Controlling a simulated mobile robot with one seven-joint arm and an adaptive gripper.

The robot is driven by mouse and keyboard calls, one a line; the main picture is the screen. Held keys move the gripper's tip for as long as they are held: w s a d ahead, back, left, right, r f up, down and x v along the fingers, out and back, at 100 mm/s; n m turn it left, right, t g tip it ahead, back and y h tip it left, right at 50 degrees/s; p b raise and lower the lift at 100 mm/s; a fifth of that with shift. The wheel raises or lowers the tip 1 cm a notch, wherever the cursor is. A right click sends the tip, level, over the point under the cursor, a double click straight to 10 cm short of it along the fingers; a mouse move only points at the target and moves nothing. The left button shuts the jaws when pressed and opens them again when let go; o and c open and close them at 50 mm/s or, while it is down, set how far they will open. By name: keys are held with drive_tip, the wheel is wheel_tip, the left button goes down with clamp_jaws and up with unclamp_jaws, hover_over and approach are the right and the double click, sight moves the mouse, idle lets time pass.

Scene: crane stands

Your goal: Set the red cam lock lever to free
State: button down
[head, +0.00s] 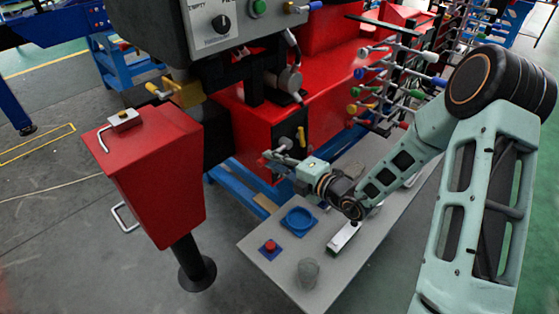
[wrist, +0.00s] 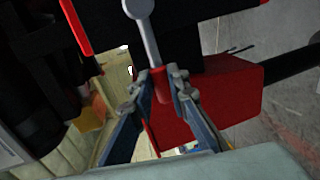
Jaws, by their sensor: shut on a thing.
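The red cam lock lever shows in the wrist view as a grey rod with a round top and a red grip (wrist: 159,88) at its lower end. My gripper (wrist: 162,80) has its two blue-grey fingers on either side of the red grip, shut on it. In the head view my gripper (head: 275,157) reaches to the left in front of the red machine body, beside its black panel. A small red end (head: 261,162) shows at the fingertips there; the rest of the lever is hidden or too small to make out.
A yellow handle (head: 301,136) stands close above my gripper. A red pedestal box (head: 160,180) stands left. Racked levers (head: 385,85) crowd the right.

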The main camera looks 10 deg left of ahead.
drive_tip(key=shift+r, duration=0.1)
idle(0.5)
drive_tip(key=c, duration=1.8)
unclamp_jaws()
drive_tip(key=shift+c, duration=0.2)
drive_tip(key=v, duration=1.2)
